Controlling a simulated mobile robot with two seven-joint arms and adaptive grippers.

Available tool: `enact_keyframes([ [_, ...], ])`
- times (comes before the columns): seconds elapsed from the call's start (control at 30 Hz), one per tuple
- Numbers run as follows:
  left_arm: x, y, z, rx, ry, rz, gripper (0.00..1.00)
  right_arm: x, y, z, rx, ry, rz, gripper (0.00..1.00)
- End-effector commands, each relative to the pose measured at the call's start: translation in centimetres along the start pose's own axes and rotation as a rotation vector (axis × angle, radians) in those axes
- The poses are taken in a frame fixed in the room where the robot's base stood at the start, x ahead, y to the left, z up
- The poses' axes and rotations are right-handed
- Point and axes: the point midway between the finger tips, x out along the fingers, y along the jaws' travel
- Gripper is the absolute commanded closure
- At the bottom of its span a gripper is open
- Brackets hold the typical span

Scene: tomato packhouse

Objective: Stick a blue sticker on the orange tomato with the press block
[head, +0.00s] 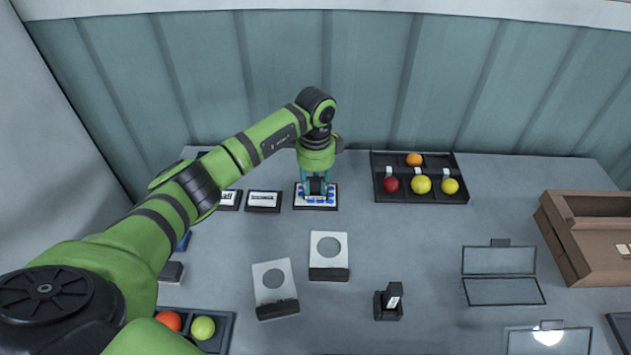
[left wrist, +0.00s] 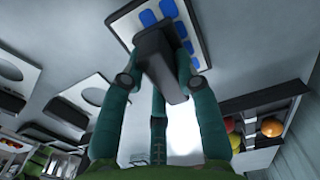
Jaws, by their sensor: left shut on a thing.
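My left gripper (head: 317,188) is shut on a dark press block (left wrist: 162,62) at the back of the table. The block is over a white sheet of blue stickers (head: 300,201); I cannot tell whether it touches the sheet. The sheet also shows in the left wrist view (left wrist: 203,50). The orange tomato (head: 414,159) sits at the back of a dark divided tray (head: 440,198), to the right of the gripper; it also shows in the left wrist view (left wrist: 271,127). My right gripper is not in view.
The tray's front row holds a red tomato (head: 391,184) and two yellow ones. Two plates with round holes (head: 328,262) and a small black device (head: 389,302) stand mid-table. A brown crate (head: 565,240) is at right. Another tray (head: 225,338) with fruit is at lower left.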

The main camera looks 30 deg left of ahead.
Motion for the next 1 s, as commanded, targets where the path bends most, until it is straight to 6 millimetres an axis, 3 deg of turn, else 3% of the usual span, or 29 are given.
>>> enact_keyframes([
  [0.8, -6.6, 0.0, 0.0, 0.000, -0.001, 0.000, 0.92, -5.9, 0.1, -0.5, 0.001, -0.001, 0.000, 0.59],
  [1.0, -7.0, 0.0, 0.0, 0.000, -0.001, 0.000, 0.92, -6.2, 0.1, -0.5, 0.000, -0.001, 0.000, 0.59],
])
